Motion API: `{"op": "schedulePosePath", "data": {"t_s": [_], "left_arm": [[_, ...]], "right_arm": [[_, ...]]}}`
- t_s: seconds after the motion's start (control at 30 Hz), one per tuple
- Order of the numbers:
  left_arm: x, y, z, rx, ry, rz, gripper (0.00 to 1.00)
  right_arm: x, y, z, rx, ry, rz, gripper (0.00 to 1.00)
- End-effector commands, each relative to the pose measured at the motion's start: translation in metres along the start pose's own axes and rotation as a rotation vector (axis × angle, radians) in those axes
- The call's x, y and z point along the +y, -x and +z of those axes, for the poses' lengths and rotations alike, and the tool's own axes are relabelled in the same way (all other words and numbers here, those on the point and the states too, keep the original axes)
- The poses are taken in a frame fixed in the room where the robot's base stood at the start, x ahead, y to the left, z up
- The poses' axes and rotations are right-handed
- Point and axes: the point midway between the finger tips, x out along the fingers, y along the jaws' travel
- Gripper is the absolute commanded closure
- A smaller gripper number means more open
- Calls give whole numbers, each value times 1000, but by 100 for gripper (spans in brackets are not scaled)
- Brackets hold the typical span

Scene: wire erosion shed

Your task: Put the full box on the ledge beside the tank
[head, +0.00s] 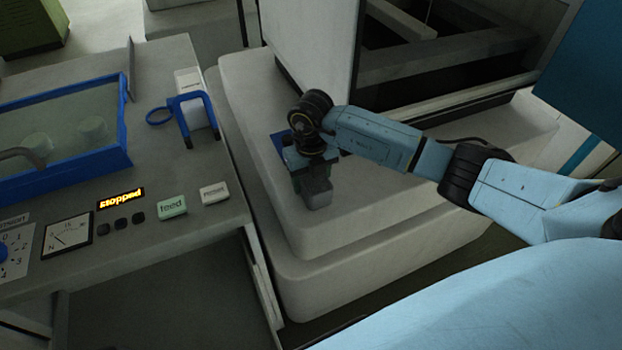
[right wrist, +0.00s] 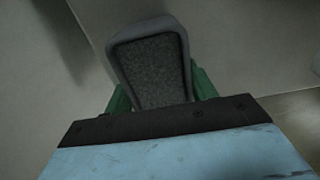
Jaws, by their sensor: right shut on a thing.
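The full box (head: 318,194) is small and grey, and in the right wrist view the box (right wrist: 150,72) is filled to near its rim with dark grains. My right gripper (head: 312,180) is shut on it, with green fingers on both sides. The box is over the pale ledge (head: 375,205) in front of the dark open tank (head: 440,65); whether it touches the ledge is unclear. My left gripper is out of view.
At left is a grey console (head: 165,75) with a blue-framed clear-topped case (head: 122,165), a blue bracket (head: 181,107), a lit "Stopped" display (head: 121,199) and a "feed" button (head: 172,207). A pale upright panel (head: 312,45) stands behind my gripper. The ledge's front right is clear.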

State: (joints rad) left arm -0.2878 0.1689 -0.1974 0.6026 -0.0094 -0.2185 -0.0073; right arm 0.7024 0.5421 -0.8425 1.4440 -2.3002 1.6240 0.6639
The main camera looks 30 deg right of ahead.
Motion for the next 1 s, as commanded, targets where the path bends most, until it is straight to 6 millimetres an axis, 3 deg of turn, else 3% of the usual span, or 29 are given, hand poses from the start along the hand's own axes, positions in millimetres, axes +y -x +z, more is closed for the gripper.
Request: {"op": "schedulePosePath", "data": {"t_s": [0.3, 0.33, 0.5, 0.83, 1.0], "left_arm": [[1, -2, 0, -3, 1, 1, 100], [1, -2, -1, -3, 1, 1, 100], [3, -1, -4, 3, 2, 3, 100], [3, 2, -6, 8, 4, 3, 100], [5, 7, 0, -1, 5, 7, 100]], "right_arm": [[0, -1, 1, -3, 0, 1, 80], [0, -2, 0, -1, 0, 0, 41], [0, -1, 0, -1, 1, 0, 22], [0, 3, 0, -2, 1, 1, 22], [0, 30, 2, -6, 2, 1, 22]]}}
